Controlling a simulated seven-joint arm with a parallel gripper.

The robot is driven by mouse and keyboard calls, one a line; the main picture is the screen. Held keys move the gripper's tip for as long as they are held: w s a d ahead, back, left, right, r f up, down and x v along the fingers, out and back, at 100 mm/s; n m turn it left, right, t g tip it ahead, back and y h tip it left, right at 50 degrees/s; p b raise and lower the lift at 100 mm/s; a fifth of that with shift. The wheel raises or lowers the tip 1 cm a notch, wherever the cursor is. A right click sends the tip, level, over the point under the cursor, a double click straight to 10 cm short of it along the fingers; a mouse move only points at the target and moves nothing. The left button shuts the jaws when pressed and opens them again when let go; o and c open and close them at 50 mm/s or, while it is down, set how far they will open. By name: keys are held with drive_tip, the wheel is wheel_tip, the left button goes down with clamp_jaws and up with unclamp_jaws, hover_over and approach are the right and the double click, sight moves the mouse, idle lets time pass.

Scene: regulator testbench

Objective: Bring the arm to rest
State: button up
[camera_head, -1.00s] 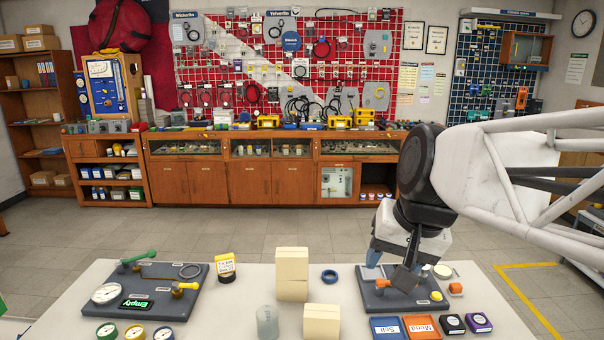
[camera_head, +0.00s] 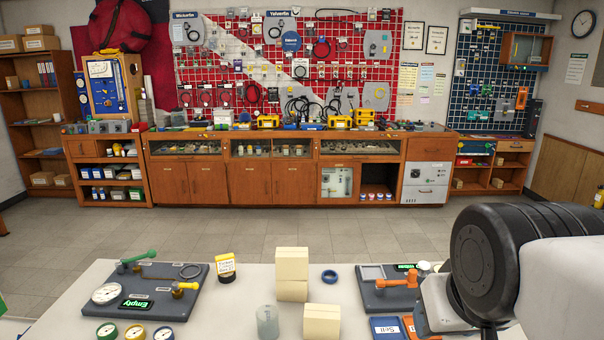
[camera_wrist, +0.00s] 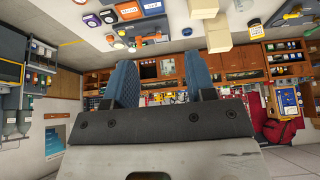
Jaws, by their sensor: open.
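My gripper (camera_wrist: 165,85) shows in the wrist view as two blue-grey fingers standing apart with nothing between them. That view is upside down, with the table along its top, apart from the fingers. In the head view my wrist and a large black joint fill the lower right; the fingertips are hidden there. The right test board (camera_head: 372,299), with an orange handle (camera_head: 398,281) and a green-lit display, lies left of and partly behind my wrist.
The left board (camera_head: 203,272) carries a gauge and a green display reading "Empty". Cream blocks (camera_head: 292,262), a blue ring (camera_head: 330,276), a clear cylinder (camera_head: 268,321) and a yellow-labelled jar (camera_head: 226,267) stand mid-table. The blue tray (camera_head: 385,328) is partly visible; open floor lies behind the table.

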wheel_tip(320, 180, down, 9)
drive_tip(key=w+g, duration=0.1)
drive_tip(key=g, duration=0.2)
drive_tip(key=shift+w+d, duration=0.2)
drive_tip(key=shift+w, duration=0.05)
